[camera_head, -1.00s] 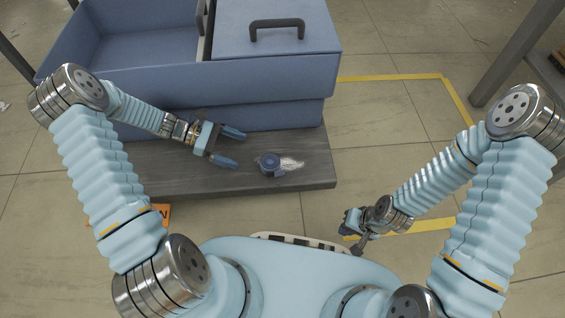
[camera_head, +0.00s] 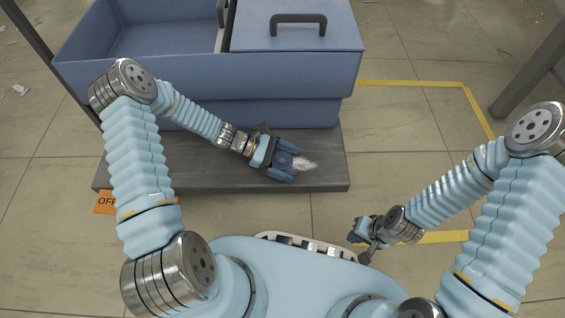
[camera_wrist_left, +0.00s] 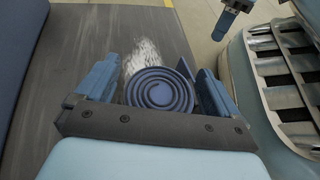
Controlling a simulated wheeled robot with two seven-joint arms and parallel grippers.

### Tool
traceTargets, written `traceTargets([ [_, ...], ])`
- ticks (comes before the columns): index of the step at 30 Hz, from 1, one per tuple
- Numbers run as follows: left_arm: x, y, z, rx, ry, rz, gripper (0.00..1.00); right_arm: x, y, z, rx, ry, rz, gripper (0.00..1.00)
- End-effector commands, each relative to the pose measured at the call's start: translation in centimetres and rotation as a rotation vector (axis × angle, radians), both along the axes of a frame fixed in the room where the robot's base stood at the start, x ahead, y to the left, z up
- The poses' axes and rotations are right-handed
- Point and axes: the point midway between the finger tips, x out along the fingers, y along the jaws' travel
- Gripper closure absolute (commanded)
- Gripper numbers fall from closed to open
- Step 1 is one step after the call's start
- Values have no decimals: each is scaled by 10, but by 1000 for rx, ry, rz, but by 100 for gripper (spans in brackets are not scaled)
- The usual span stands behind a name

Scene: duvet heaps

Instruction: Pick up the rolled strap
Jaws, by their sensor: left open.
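The rolled strap (camera_head: 284,160) is a dark blue coil lying on the grey wooden platform (camera_head: 215,178). In the left wrist view the rolled strap (camera_wrist_left: 160,92) shows its spiral face between the two fingers. My left gripper (camera_head: 287,163) is open, with one finger on each side of the strap. In the left wrist view my left gripper (camera_wrist_left: 160,85) shows a gap between the strap and the left finger; the right finger is close to it. My right gripper (camera_head: 360,236) hangs low at the right, away from the platform; its jaws are too small to tell.
A blue bin (camera_head: 170,75) with a lidded section and dark handle (camera_head: 298,20) stands on the platform behind the strap. A whitish speckled patch (camera_head: 305,164) lies beside the strap. Yellow tape (camera_head: 410,83) marks the open tiled floor at the right.

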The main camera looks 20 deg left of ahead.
Motion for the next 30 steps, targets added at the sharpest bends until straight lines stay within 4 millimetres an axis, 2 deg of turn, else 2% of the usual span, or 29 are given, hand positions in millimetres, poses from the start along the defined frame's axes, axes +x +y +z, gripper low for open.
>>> traceTargets([
  [5,0,0,0,0,0,0,6,0,0,0,0,0,0,100],
  [16,0,0,0,0,0,-1,62,0,0,0,0,0,0,100],
  [25,0,0,4,0,-1,-1,62,0,0,2,0,0,0,100],
  [30,0,0,23,0,-2,-2,62,0,0,10,0,2,1,100],
])
